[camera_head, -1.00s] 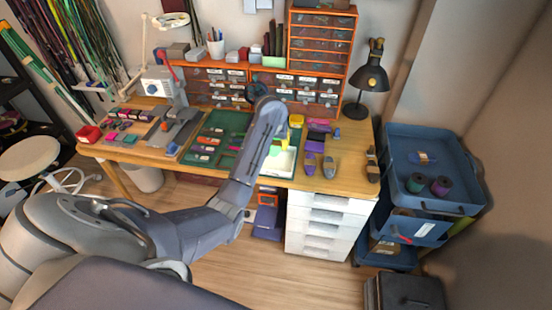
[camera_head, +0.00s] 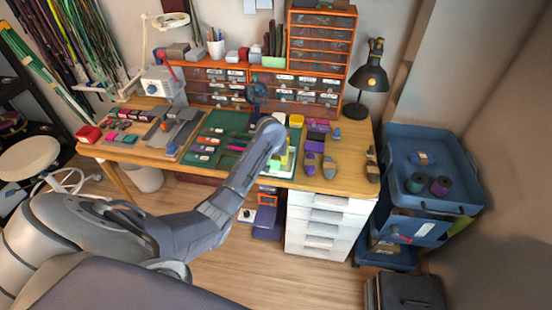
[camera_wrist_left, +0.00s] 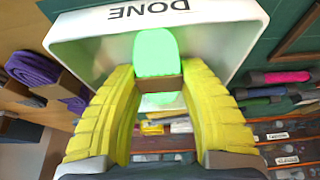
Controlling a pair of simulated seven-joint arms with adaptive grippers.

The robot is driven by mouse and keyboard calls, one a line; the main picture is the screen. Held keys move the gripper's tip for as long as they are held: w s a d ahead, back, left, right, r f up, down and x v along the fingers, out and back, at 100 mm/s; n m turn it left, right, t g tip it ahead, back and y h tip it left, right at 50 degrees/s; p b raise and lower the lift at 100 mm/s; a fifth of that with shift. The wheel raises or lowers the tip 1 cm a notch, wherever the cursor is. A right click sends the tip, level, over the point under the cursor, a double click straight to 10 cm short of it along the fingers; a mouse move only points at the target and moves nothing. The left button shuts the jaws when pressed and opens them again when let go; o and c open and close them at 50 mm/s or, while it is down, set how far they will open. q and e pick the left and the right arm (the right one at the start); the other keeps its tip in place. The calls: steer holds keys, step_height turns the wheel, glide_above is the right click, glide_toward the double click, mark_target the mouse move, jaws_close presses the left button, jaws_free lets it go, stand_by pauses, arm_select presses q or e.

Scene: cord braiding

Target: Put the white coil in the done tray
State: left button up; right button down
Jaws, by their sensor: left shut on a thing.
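My left gripper (camera_wrist_left: 158,78) has yellow ridged fingers and is shut on a coil (camera_wrist_left: 158,50) with a brown band around its middle. The coil looks bright pale green here rather than white. The white done tray (camera_wrist_left: 85,50), lettered DONE, lies behind the coil in the left wrist view; whether they touch I cannot tell. In the head view the done tray (camera_head: 284,172) is on the desk's front part, partly covered by my left arm. The gripper there is mostly hidden behind my own wrist. My right gripper is not in view.
Purple coils (camera_head: 310,160) and grey-brown ones (camera_head: 328,163) lie right of the tray. A green mat (camera_head: 212,143) with several coils is on the left. Orange drawers (camera_head: 310,90) stand behind, a black lamp (camera_head: 370,75) at back right. A blue cart (camera_head: 425,205) stands right of the desk.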

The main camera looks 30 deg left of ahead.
arm_select(q)
steer(key=o, duration=1.2)
steer(key=shift+f, duration=0.1)
steer(key=shift+s+d+r, duration=0.15)
steer(key=shift+r, duration=0.45)
steer(key=v, duration=1.1)
steer(key=shift+s, duration=0.1)
